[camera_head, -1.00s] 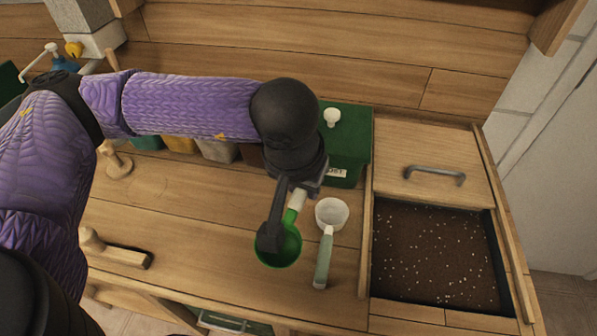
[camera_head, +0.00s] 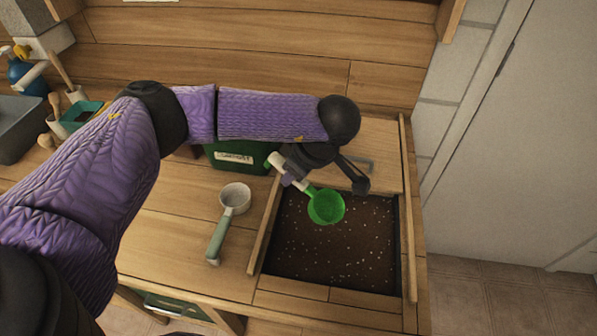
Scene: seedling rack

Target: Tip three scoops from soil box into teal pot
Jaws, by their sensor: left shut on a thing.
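My left gripper (camera_head: 322,182) is shut on the handle of a green scoop (camera_head: 326,207). The scoop's cup is over the upper part of the soil box (camera_head: 258,245), and the inside that shows looks green and empty. I cannot tell whether the cup touches the soil. Dark soil (camera_head: 330,250) with white specks fills the box. A teal pot (camera_head: 80,116) with dark content stands at the far left on the bench. My right gripper is not in view.
A white-cupped scoop with a pale green handle (camera_head: 217,237) lies on the bench left of the soil box. A green container with a label (camera_head: 234,157) stands behind, partly hidden by my arm. A wooden lid with a metal handle lies behind the soil.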

